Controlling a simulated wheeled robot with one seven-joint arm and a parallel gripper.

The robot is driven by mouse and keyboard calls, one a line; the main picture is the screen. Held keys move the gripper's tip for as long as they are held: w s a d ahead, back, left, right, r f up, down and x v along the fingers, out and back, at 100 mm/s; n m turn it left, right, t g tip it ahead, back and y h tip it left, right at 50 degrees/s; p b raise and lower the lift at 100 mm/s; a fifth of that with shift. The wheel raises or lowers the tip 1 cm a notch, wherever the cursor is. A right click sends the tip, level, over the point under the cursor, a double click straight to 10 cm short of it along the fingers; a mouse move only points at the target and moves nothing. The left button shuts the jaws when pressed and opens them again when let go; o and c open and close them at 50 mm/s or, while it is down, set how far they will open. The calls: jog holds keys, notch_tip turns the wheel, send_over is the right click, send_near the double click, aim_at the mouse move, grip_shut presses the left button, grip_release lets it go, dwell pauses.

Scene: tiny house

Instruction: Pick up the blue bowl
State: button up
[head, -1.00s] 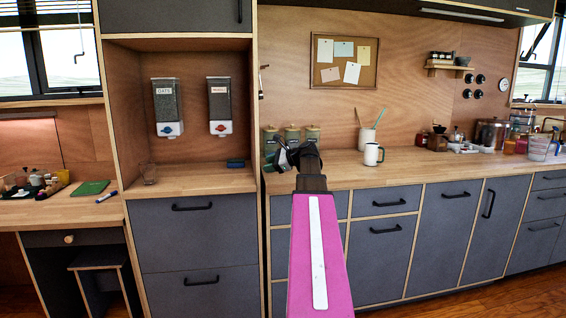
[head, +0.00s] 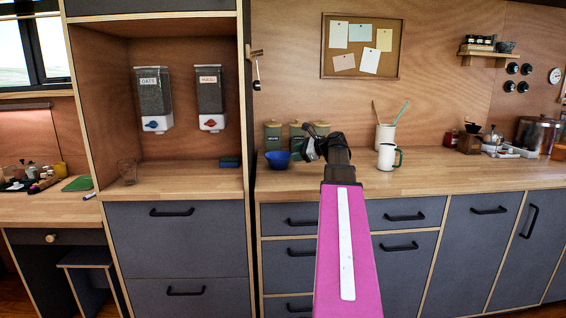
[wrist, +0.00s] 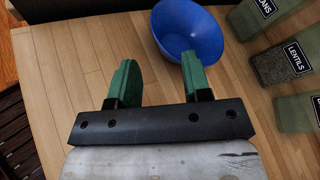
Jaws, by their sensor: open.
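The blue bowl (head: 278,160) stands on the wooden counter, left of my gripper (head: 311,150) in the head view.
Green canisters (head: 297,133), labelled lentils in the wrist view (wrist: 282,62), stand close behind and right of the bowl. A white mug (head: 387,157) and a utensil holder (head: 384,136) stand to the right. A tall cabinet side (head: 247,110) borders the counter's left.

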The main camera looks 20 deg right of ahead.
aim_at(271, 160)
jog(key=x, duration=0.9)
jog(key=shift+w+a+f, duration=0.15)
jog(key=shift+a+f, duration=0.15)
grip_shut()
